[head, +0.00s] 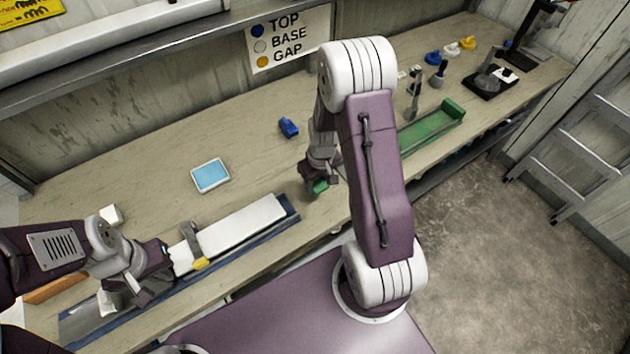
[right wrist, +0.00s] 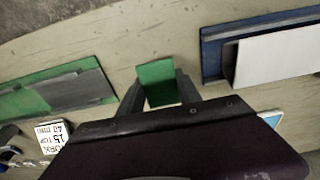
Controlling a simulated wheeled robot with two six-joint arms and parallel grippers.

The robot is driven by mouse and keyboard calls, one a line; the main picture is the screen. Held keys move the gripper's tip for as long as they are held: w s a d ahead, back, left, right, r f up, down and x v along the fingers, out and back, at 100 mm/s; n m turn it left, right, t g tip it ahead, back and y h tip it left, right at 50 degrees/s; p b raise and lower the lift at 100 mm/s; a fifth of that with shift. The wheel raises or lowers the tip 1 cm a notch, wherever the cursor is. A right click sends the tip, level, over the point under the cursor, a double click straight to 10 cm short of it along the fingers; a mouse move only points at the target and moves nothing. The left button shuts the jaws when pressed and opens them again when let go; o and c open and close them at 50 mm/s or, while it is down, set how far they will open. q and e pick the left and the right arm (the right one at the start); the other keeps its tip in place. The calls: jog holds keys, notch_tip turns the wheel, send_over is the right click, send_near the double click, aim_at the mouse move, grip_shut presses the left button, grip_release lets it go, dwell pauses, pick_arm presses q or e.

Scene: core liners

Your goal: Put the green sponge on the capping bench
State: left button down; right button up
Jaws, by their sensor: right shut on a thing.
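The green sponge (head: 319,187) is at the tip of my right gripper (head: 318,178), over the wooden capping bench (head: 245,150) between the blue tray and the green tray. In the right wrist view the green sponge (right wrist: 157,83) sits between the two fingers of my right gripper (right wrist: 160,92), which is shut on it. I cannot tell whether its underside touches the bench. My left gripper (head: 138,288) is low at the left, over the near end of the blue tray; its jaw opening is not clear.
A blue tray (head: 291,208) with a white liner (head: 235,232) lies along the front. A green tray (head: 435,127) lies to the right. A light-blue pad (head: 210,175) and a blue object (head: 289,127) lie behind. A stand (head: 488,84) is at the far right. Bare bench shows around the pad.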

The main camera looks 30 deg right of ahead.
jog(key=shift+w+a+f, duration=0.25)
jog(key=shift+w+f, duration=0.3)
jog(key=shift+w, duration=0.35)
notch_tip(320, 180, down, 4)
jog(key=shift+s+r, duration=0.1)
jog(key=shift+f, duration=0.35)
jog(key=o, duration=1.2)
jog(key=shift+r, duration=0.1)
